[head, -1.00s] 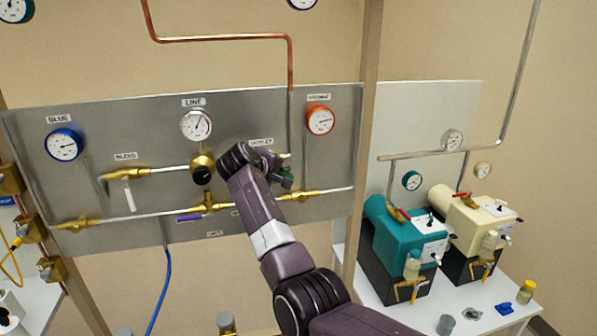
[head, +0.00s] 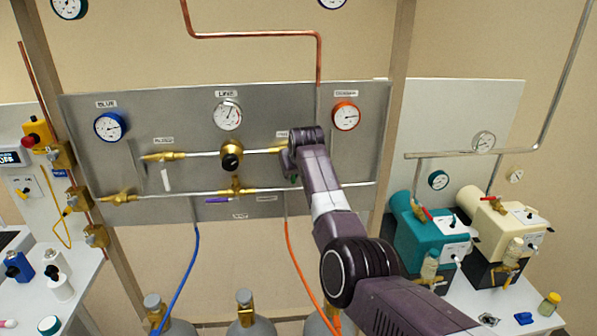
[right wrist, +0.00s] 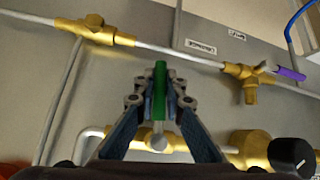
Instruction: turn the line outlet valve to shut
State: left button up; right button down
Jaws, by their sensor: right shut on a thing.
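The line outlet valve shows as a bit of brass (head: 277,150) on the upper pipe, right of the line regulator; my right arm hides most of it. Its green handle (right wrist: 160,90) stands between my right gripper's fingers in the right wrist view. There it points across the pipe run. My right gripper (right wrist: 160,103) is shut on this handle. In the head view the gripper (head: 292,172) is in front of the panel, with a speck of green below it. My left gripper is not in view.
The grey panel (head: 350,165) also carries a bleed valve with a white handle (head: 166,180), a purple-handled valve (head: 218,200), the black-knobbed line regulator (head: 231,160) and several gauges. Blue and orange hoses run below. Teal (head: 432,235) and cream units stand at right.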

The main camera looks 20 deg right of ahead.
jog(key=shift+a+y, duration=0.3)
jog(key=shift+y, duration=0.2)
jog(key=shift+a+m, duration=0.1)
jog(key=shift+m, duration=0.2)
jog(key=c, duration=2)
grip_release()
jog(key=shift+w, duration=0.1)
jog(key=shift+s+v, duration=0.2)
jog(key=shift+v, duration=5.8)
jog(key=shift+f, duration=0.3)
